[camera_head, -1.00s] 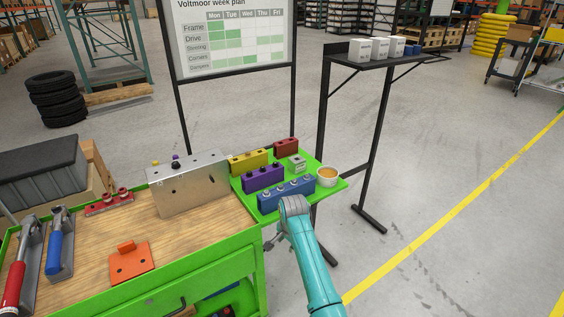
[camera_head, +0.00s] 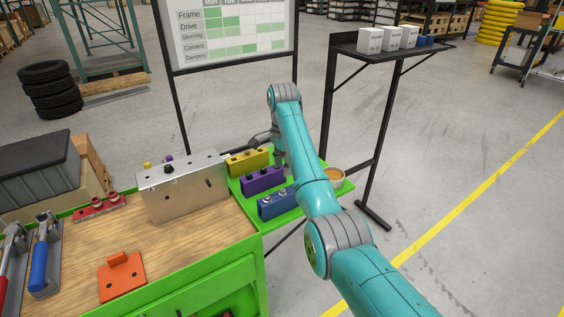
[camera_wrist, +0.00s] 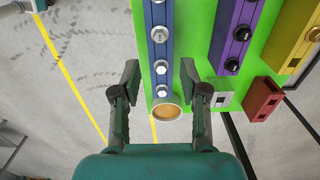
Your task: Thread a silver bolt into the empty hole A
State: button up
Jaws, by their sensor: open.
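Silver bolts (camera_wrist: 160,34) stand in a row in the blue block (camera_wrist: 158,82) on the green side shelf. The blue block also shows in the head view (camera_head: 278,205), partly hidden by my arm. My gripper (camera_wrist: 160,76) is open and empty, its fingers apart on either side of the blue block's near end in the wrist view. It hangs above the shelf, apart from the bolts as far as I can tell. The silver metal chassis fixture (camera_head: 188,190) stands on the wooden bench top with dark holes in its face. I cannot read which hole is A.
A purple block (camera_wrist: 236,35) with black bolts, a yellow block (camera_head: 248,162), a red block (camera_wrist: 262,99) and a small grey block (camera_wrist: 222,100) share the shelf. A tan-filled cup (camera_wrist: 166,110) stands by the blue block. An orange plate (camera_head: 121,278) lies on the bench.

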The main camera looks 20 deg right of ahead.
send_over(283, 190)
jog(key=shift+f, duration=2.85)
jog(key=shift+f, duration=0.1)
jog(key=shift+f, duration=1.9)
jog(key=shift+r, duration=0.15)
grip_shut()
jog(key=shift+r, duration=0.15)
jog(key=shift+r, duration=3.4)
